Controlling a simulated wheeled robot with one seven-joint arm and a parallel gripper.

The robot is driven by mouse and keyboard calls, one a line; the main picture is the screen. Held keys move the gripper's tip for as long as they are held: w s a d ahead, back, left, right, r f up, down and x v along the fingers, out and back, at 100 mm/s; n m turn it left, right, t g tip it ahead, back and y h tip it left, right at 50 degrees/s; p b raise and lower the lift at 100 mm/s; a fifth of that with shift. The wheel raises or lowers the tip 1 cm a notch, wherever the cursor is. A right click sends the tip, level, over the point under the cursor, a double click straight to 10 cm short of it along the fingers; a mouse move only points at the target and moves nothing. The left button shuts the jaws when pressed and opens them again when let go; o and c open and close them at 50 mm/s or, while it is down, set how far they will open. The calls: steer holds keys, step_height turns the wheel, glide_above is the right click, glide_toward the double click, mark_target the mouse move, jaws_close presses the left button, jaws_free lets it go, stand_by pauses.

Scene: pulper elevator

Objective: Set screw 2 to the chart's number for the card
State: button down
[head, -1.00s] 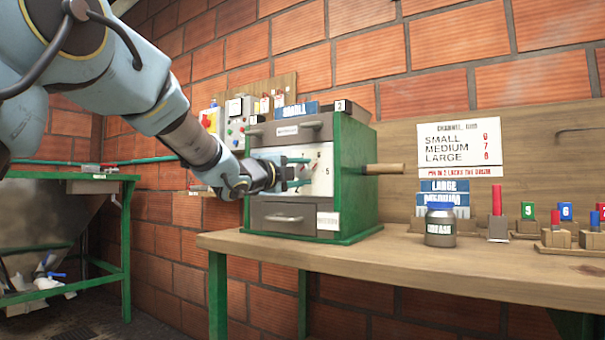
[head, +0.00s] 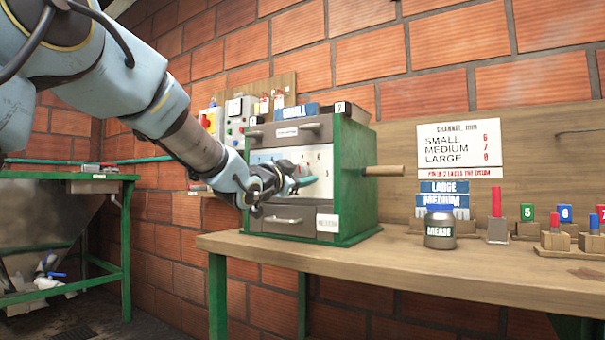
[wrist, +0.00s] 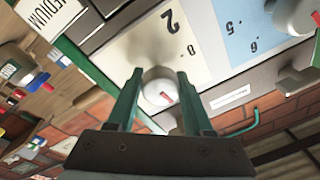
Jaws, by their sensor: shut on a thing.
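Screw 2 (wrist: 158,90) is a round pale knob with a red mark, on the cream plate (wrist: 140,50) with a large 2. My gripper (wrist: 160,82) is shut on it, one green finger on each side; the head view shows the gripper (head: 302,182) at the machine's front, hiding the screw. I cannot tell which number the red mark points to. The chart (head: 459,143) lists SMALL, MEDIUM and LARGE; MEDIUM seems to have 7.
Another knob (wrist: 292,14) sits on the blue plate (wrist: 240,35) beside it. A wooden handle (head: 384,170) sticks out of the green machine (head: 355,180). A grease jar (head: 440,228) and coloured pegs in blocks stand on the bench (head: 420,258). The bench front is clear.

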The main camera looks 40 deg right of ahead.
steer(key=shift+n+t+p, duration=0.3)
steer(key=shift+n+p, duration=0.15)
steer(key=shift+n, duration=1.85)
steer(key=shift+c, duration=1.5)
jaws_free()
steer(key=v, duration=1.1)
steer(key=shift+d+r, duration=0.1)
